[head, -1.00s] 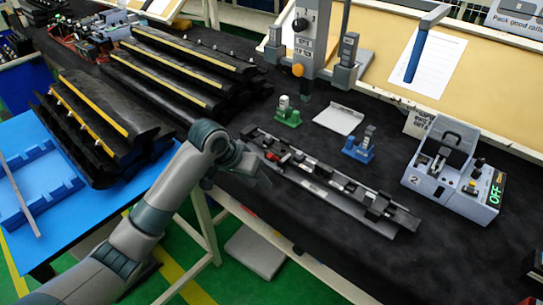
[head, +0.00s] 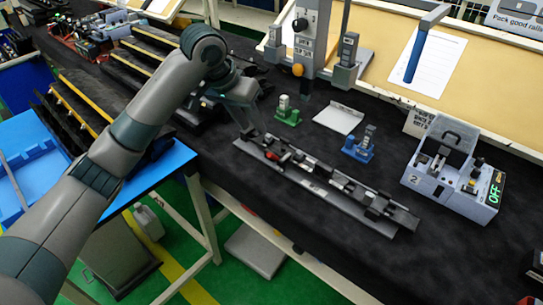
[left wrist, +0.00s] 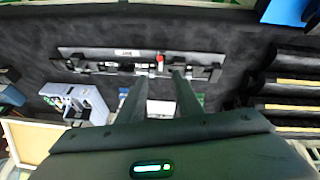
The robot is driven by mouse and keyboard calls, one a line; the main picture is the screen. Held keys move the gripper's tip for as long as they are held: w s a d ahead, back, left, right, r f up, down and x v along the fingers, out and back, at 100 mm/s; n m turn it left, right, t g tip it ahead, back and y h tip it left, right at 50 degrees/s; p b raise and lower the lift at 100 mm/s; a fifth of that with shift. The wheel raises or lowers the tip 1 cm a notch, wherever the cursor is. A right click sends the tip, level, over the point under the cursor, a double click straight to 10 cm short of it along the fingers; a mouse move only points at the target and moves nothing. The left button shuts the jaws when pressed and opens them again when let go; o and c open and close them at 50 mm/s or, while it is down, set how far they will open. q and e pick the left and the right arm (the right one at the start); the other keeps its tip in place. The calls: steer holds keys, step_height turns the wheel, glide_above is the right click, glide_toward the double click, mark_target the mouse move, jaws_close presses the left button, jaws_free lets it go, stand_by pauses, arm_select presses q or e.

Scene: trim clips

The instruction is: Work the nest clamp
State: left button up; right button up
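The nest (head: 320,190) is a long grey and black rail fixture lying on the black bench mat, with several black blocks along it. A small red part (head: 271,155), perhaps the clamp's handle, sits near its left end. The nest (left wrist: 130,55) also shows in the left wrist view, with the red part (left wrist: 160,59) between the finger directions. My left gripper (head: 249,131) is above and just behind the nest's left end. Its two fingers (left wrist: 159,76) are apart with nothing between them. Contact with the nest cannot be told. My right gripper is not in view.
A green fixture (head: 288,112) and a blue fixture (head: 360,147) stand behind the nest. A grey box (head: 455,175) reading OFF is at right. A tool column (head: 310,40) rises behind. Black rails (head: 80,105) lie at left.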

mark_target(271, 156)
arm_select(q)
steer(key=shift+f, duration=0.15)
steer(key=p+x, duration=0.5)
steer(key=x, duration=1.1)
steer(key=shift+d, duration=0.1)
steer(key=shift+w+d+f, duration=0.15)
steer(key=shift+d+f, duration=0.05)
steer(key=shift+f, duration=0.35)
jaws_close()
